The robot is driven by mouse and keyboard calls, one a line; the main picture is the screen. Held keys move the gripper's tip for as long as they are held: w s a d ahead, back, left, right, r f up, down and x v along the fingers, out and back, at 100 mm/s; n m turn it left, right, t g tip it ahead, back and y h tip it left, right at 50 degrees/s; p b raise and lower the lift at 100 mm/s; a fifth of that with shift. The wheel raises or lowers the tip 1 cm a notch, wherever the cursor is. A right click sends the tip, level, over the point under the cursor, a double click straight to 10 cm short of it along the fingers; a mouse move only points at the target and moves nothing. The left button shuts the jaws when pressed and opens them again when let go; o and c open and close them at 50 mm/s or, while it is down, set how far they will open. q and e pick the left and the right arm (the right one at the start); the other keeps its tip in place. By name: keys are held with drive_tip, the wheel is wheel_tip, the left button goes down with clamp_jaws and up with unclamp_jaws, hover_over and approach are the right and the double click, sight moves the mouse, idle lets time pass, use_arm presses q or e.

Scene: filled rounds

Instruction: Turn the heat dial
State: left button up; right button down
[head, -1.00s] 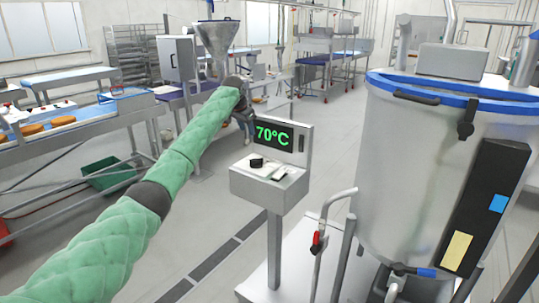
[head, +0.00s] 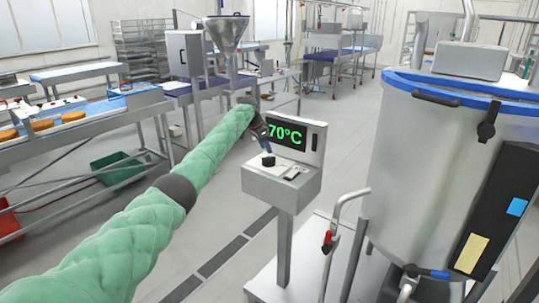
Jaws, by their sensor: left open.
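The heat dial (head: 268,161) is a small black knob on the sloped top of a grey control box (head: 268,186) on a post. Behind it, a black display (head: 289,136) shows 70°C in green. My left arm comes in from the left in a green quilted sleeve. My left gripper (head: 267,148) is open and points down just above the dial, partly in front of the display's left edge. It is small in the view, and I cannot tell whether its fingers touch the dial. My right gripper is not in view.
A large steel tank (head: 420,170) with a blue rim stands close on the right. Conveyors (head: 75,118) and a green crate (head: 117,170) are at the left. The floor behind the box is clear.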

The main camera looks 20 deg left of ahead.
sight(271, 157)
use_arm(q)
drive_tip(key=p+x, duration=0.1)
drive_tip(key=x, duration=0.3)
drive_tip(key=shift+d, duration=0.2)
drive_tip(key=shift+w+d+f+p, duration=0.15)
drive_tip(key=shift+f+p, duration=0.2)
drive_tip(key=shift+f, duration=0.3)
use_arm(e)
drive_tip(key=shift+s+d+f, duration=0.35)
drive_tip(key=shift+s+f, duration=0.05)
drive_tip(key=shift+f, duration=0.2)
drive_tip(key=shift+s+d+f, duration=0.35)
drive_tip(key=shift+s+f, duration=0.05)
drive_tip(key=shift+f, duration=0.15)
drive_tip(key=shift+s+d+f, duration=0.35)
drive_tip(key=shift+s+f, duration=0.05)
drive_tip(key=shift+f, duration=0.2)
use_arm(q)
clamp_jaws()
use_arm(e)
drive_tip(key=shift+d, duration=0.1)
